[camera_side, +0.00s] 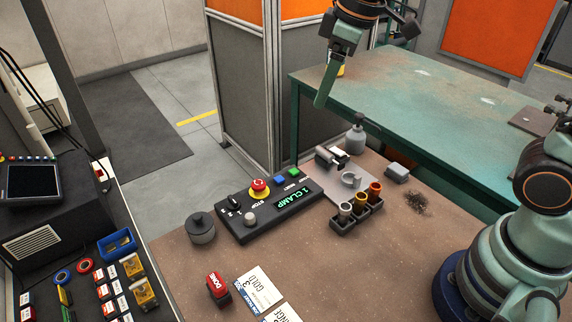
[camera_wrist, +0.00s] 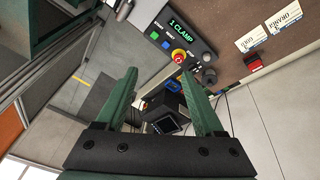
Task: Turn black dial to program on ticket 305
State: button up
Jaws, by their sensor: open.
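The black dial (camera_side: 235,203) sits on the left end of a dark control box (camera_side: 262,230), with small numbers beside it; its pointer is too small to read. The box's green display (camera_side: 290,200) reads "1 CLAMP", and also shows in the wrist view (camera_wrist: 180,26). Two white tickets lie on the bench, one marked GOLD (camera_side: 260,288) and one marked ORANGE (camera_side: 283,314); I cannot make out 305 on either. My gripper (camera_side: 322,98) is open and empty, high above and behind the box, apart from the dial. Its spread green fingers show in the wrist view (camera_wrist: 163,92).
A red stop button (camera_side: 259,187) and grey knob (camera_side: 250,219) flank the dial. A grey round canister (camera_side: 201,228) stands left of the box. A red DONE block (camera_side: 217,287) is in front. A rack of cylinders (camera_side: 357,217) stands right.

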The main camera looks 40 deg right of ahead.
jog(key=w+a+f+n+g, duration=0.2)
jog(key=w+a+f+n, duration=0.3)
jog(key=a, duration=0.4)
jog(key=n+g, duration=0.1)
jog(key=n, duration=0.5)
send_over(233, 199)
notch_tip(233, 199, down, 6)
jog(key=shift+h, duration=0.3)
notch_tip(233, 199, down, 12)
jog(key=shift+w+f, duration=0.1)
jog(key=shift+f, duration=0.15)
grip_shut()
